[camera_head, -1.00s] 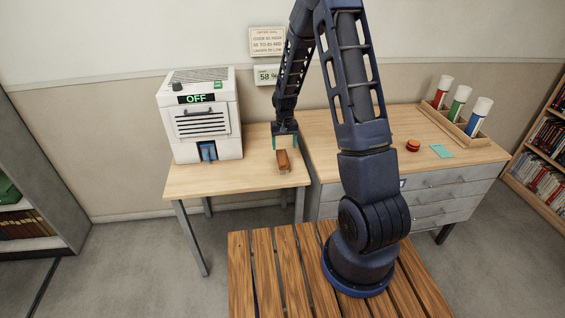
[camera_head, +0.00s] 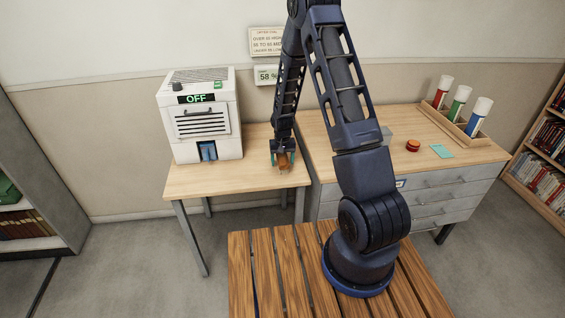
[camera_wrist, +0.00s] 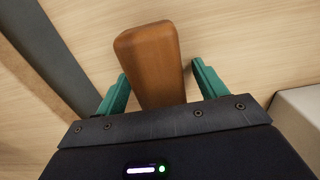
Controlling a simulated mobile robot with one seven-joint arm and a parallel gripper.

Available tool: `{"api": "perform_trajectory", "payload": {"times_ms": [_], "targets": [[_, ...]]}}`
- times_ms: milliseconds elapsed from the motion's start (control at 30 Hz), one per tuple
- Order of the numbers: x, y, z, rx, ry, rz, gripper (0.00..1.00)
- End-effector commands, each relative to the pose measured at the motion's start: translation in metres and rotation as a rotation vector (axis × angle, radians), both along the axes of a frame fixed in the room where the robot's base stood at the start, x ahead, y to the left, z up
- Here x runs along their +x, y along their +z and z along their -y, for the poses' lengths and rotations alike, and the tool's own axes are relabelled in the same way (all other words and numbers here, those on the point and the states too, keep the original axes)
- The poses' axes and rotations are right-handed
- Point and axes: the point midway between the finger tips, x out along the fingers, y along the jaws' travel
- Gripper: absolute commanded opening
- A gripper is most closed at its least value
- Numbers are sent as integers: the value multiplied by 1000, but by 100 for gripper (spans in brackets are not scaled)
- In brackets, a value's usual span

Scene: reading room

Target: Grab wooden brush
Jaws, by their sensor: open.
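The wooden brush (camera_head: 284,164) is on the light wooden table, near its right side. In the wrist view its brown wooden body (camera_wrist: 152,62) points away from my gripper, and its near end is hidden behind the gripper's dark front edge. My gripper (camera_head: 285,159) is over the brush. In the wrist view my gripper (camera_wrist: 161,88) is open, with one teal finger on each side of the brush. A small gap shows between the brush and the right finger; the left finger is very close to it, and I cannot tell whether they touch.
A white box machine (camera_head: 200,118) reading OFF stands on the table (camera_head: 235,178) to the left. A grey drawer cabinet (camera_head: 440,195) with a wooden top is at the right, holding a tube rack (camera_head: 455,128), a red round object (camera_head: 413,145) and a teal card (camera_head: 442,151).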

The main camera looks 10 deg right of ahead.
Motion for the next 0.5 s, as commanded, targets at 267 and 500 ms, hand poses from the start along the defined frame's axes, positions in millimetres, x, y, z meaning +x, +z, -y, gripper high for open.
{"api": "perform_trajectory", "payload": {"times_ms": [267,500], "targets": [[0,1,0,0,0,0,36],[0,1,0,0,0,1,19]]}}
